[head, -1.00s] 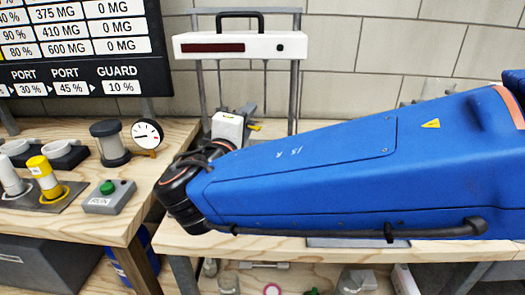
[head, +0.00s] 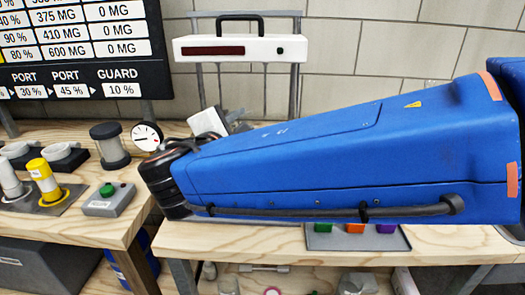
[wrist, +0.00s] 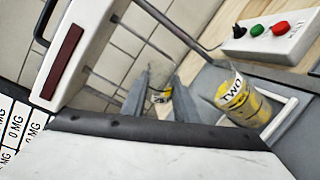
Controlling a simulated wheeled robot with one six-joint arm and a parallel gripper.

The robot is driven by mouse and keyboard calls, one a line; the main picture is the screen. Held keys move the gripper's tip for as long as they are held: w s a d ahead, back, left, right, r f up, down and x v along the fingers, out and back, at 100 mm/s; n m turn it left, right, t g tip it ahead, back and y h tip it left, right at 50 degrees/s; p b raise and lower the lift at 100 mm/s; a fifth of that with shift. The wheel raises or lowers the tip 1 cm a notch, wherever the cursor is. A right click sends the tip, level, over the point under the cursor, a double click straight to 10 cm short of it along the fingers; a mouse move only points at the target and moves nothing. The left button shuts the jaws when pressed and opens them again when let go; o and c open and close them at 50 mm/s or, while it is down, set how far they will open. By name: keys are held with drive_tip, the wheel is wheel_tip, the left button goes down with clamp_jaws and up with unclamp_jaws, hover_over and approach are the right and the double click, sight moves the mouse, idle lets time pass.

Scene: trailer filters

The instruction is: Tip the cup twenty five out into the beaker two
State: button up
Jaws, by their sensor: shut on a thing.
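In the wrist view, my gripper (wrist: 161,82) is shut on a small clear cup (wrist: 160,96) with a pale label and something yellow at it. The cup's number is not readable. The wrist picture is strongly tilted, and my gripper seems tilted. In the head view my blue arm hides the cup, the beaker and my fingers.
A white device with a handle (head: 240,48) stands on posts at the back. A control box (wrist: 268,32) with green and red buttons is beyond the beaker. A gauge (head: 146,136), a RUN button box (head: 109,200) and a yellow cylinder (head: 43,175) are on the left bench.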

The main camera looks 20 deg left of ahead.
drive_tip(key=shift+r+n, duration=0.5)
drive_tip(key=shift+n, duration=0.2)
drive_tip(key=n, duration=0.1)
drive_tip(key=f+n, duration=0.1)
drive_tip(key=shift+a+f+n+g+h+b, duration=0.1)
drive_tip(key=shift+a+n+g+h+b, duration=0.05)
drive_tip(key=shift+n+g+h+b, duration=0.25)
drive_tip(key=a+r+n+h+b, duration=0.1)
drive_tip(key=a+r+n, duration=0.3)
drive_tip(key=a+n, duration=0.1)
drive_tip(key=shift+w+r+n+g+h, duration=0.35)
drive_tip(key=shift+w+n+h, duration=0.1)
drive_tip(key=shift+n, duration=0.15)
